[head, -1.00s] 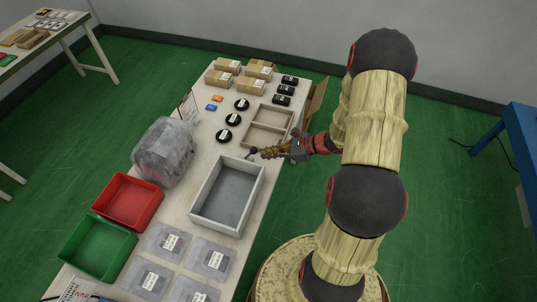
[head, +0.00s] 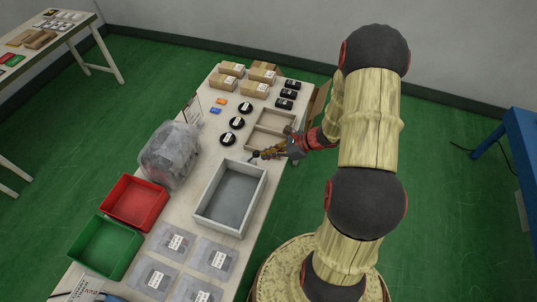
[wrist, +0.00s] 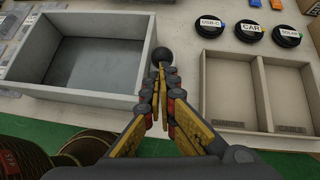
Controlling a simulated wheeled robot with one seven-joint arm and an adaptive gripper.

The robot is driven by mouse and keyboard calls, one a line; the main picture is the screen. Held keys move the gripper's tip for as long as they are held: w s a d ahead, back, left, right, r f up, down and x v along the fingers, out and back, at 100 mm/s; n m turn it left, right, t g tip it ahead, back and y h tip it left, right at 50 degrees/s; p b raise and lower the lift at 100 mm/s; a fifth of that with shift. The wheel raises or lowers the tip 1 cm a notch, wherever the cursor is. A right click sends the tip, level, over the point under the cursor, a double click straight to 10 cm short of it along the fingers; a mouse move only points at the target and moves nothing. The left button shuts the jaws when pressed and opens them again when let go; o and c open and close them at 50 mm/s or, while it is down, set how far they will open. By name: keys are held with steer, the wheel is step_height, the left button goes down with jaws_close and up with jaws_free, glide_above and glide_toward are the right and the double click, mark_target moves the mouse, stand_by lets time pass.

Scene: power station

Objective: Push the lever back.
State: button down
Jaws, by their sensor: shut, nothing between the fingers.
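A round black knob (wrist: 162,56), which looks like the lever's end, stands just beyond my fingertips in the wrist view, between the grey bin and the wooden divided tray. The lever's shaft is mostly hidden behind my fingers. My gripper (wrist: 161,76) is shut and empty, its tips close to the knob; I cannot tell whether they touch it. In the head view, my gripper (head: 258,154) reaches in from the right over the table, its tips by the bin's far right corner. The lever is too small to make out clearly there.
The grey bin (wrist: 148,88) is left of my fingers, and the divided tray (wrist: 262,92) right. Black discs (head: 237,123), boxes (head: 254,89), a red bin (head: 135,202), a green bin (head: 105,245) and a clear-wrapped bundle (head: 170,155) crowd the table.

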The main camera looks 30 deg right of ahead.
mark_target(257, 153)
steer(key=shift+w+a+r, duration=0.1)
steer(key=shift+r, duration=0.1)
steer(key=w+r+g+h+p, duration=0.1)
steer(key=p, duration=0.3)
steer(key=a+r+g+p, duration=0.1)
steer(key=p, duration=0.2)
steer(key=shift+w+a+r+h+p, duration=0.2)
steer(key=shift+w+a+h+p, duration=0.05)
steer(key=shift+w+h+p, duration=0.15)
steer(key=w+g+p, duration=0.1)
steer(key=p, duration=0.1)
steer(key=a+g+h+p, duration=0.1)
steer(key=p, duration=0.2)
steer(key=shift+w+a+r, duration=0.15)
steer(key=shift+w+r, duration=0.15)
steer(key=shift+w, duration=0.05)
steer(key=shift+w+a+p, duration=0.35)
steer(key=shift+w+p, duration=0.15)
steer(key=shift+p, duration=0.35)
steer(key=shift+w+a, duration=0.5)
steer(key=shift+w, duration=0.1)
steer(key=shift+w+a, duration=0.4)
steer(key=shift+w, duration=0.2)
steer(key=shift+r+p, duration=0.1)
steer(key=shift+p, duration=0.2)
